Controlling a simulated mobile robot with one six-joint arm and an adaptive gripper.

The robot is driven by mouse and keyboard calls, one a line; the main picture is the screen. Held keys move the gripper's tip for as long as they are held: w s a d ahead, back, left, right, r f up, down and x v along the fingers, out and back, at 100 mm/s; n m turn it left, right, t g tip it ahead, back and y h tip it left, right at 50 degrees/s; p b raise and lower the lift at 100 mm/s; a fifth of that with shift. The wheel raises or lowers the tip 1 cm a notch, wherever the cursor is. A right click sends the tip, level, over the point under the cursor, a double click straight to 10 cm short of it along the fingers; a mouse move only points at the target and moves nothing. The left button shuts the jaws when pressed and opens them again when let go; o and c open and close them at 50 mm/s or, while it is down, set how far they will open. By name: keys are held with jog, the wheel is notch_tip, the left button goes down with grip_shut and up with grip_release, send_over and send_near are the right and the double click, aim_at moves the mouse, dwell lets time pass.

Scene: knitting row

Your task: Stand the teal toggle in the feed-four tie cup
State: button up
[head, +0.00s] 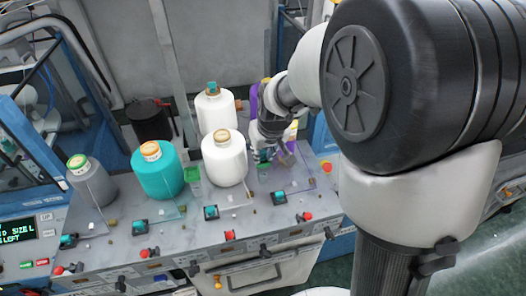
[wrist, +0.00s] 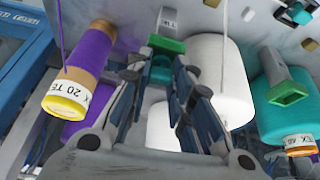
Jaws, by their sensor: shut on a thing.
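My gripper (wrist: 161,68) is shut on the teal toggle (wrist: 160,74), which shows between the fingers in the wrist view. A green tie cup (wrist: 168,46) sits just beyond the fingertips, close to the toggle. I cannot tell whether the toggle is inside the cup or in front of it. In the head view my gripper (head: 272,148) is low over the machine top, right of the front white cone, and it largely hides the toggle and cup. Another green cup (head: 193,175) stands between the teal and white cones; it also shows in the wrist view (wrist: 287,93).
The front white cone (head: 224,160) stands close left of my gripper. A purple cone (wrist: 94,50) is on its other side. The teal cone (head: 157,172) and grey cone (head: 91,181) stand further left. Red and teal knobs line the front edge of the machine top (head: 180,236).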

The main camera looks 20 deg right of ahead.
jog(key=shift+s+f, duration=0.45)
jog(key=shift+f, duration=0.15)
jog(key=o, duration=0.7)
jog(key=shift+w+f, duration=0.15)
jog(key=shift+w, duration=0.15)
jog(key=shift+o, duration=0.2)
jog(key=shift+r, duration=0.2)
jog(key=shift+s+r, duration=0.1)
jog(key=shift+r, duration=0.2)
jog(key=v, duration=1.1)
jog(key=shift+r, duration=0.3)
